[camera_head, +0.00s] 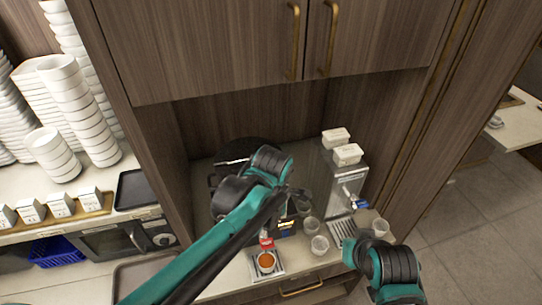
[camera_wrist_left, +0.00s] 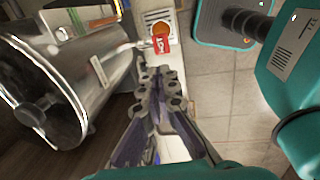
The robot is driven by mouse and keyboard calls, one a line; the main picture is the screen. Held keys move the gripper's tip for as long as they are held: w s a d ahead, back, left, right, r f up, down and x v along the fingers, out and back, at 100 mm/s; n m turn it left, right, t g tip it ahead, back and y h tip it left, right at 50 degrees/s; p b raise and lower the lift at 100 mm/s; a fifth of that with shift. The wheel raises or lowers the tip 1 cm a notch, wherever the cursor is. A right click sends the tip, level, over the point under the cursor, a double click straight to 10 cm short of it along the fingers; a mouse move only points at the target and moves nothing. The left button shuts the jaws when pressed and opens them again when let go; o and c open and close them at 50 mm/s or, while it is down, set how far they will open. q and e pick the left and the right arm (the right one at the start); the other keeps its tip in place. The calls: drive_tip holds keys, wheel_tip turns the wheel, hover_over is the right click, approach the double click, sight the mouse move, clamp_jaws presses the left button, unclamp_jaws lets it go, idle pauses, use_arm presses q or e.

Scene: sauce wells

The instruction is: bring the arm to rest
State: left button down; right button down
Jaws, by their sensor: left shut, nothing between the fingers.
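My left arm (camera_head: 205,255) reaches in from the lower left of the head view, its black wrist joints over the counter. The sauce cup also shows in the head view (camera_head: 266,261), on a small tray (camera_head: 267,276). My right arm (camera_head: 390,265) shows at the lower right; its gripper is not seen.
A steel dispenser (camera_head: 346,190) with white boxes (camera_head: 348,154) on top stands at the back right. Several clear cups (camera_head: 319,245) stand before it. Stacked white bowls (camera_head: 72,100) fill the left shelf. Wooden cabinets (camera_head: 210,45) hang above. Tiled floor (camera_head: 480,225) is open at right.

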use_arm(q)
drive_tip(key=s+a+f+m+t+b, duration=0.2)
drive_tip(key=s+a+f+m+b, duration=0.1)
drive_tip(key=a+f+m+b, duration=0.5)
drive_tip(key=s+a+f+m+t+b, duration=0.3)
drive_tip(key=a+f+m+b, duration=0.4)
drive_tip(key=f+m+b, duration=0.6)
wheel_tip(320, 180, down, 4)
drive_tip(key=b, duration=0.5)
drive_tip(key=shift+s+a+f+m+t, duration=0.2)
drive_tip(key=shift+a+m+t, duration=0.1)
drive_tip(key=shift+a, duration=0.1)
